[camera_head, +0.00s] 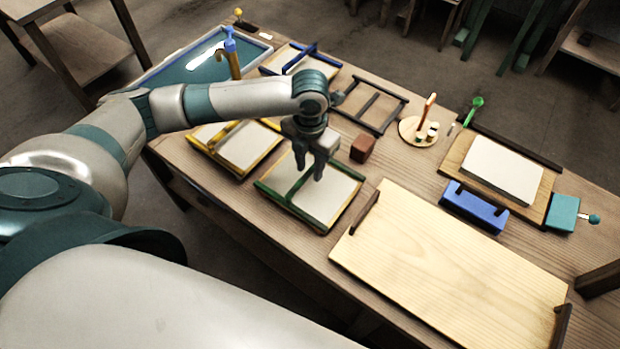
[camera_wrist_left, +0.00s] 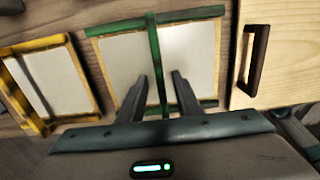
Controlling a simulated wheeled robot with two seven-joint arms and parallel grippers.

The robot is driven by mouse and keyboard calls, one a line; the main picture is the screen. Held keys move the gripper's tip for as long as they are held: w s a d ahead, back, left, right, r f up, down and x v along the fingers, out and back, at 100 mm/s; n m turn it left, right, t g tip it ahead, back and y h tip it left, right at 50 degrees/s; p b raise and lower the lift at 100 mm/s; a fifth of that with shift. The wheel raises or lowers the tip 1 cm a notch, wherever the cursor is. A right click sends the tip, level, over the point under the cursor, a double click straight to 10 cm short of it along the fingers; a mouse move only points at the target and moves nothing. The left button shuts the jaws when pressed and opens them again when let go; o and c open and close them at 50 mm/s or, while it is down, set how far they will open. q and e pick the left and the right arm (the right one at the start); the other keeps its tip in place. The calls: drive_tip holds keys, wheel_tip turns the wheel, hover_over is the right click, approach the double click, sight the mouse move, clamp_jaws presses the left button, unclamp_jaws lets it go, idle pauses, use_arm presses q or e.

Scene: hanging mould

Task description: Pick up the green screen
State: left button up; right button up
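The green screen (camera_head: 333,194) lies flat near the front edge of the table. It has a green frame around a pale panel, with a raised green bar (camera_wrist_left: 153,62) across its middle. My left gripper (camera_head: 311,174) points down over the screen. In the left wrist view its two fingers (camera_wrist_left: 166,78) are apart, one on each side of the green bar, with nothing between them that I can see being squeezed. I cannot tell how high the fingertips are above the panel. My right gripper does not show in either view.
A yellow-framed screen (camera_head: 238,148) lies left of the green one. A wooden tray (camera_head: 450,262) with dark handles lies to the right. A reddish-brown block (camera_head: 363,149) sits just behind. A blue-framed screen (camera_head: 300,58) and an empty dark frame (camera_head: 375,105) lie further back.

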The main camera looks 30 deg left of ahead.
sight(312, 170)
use_arm(q)
drive_tip(key=shift+c, duration=0.7)
clamp_jaws()
drive_tip(key=shift+r, duration=0.1)
drive_tip(key=shift+r, duration=0.4)
drive_tip(key=r, duration=0.1)
drive_tip(key=r+b, duration=0.2)
drive_tip(key=shift+d+r, duration=0.15)
drive_tip(key=shift+d, duration=0.1)
drive_tip(key=s+d+r+b, duration=0.2)
drive_tip(key=d+r, duration=0.4)
drive_tip(key=d, duration=0.5)
drive_tip(key=shift+s+r, duration=0.3)
drive_tip(key=shift+r, duration=0.1)
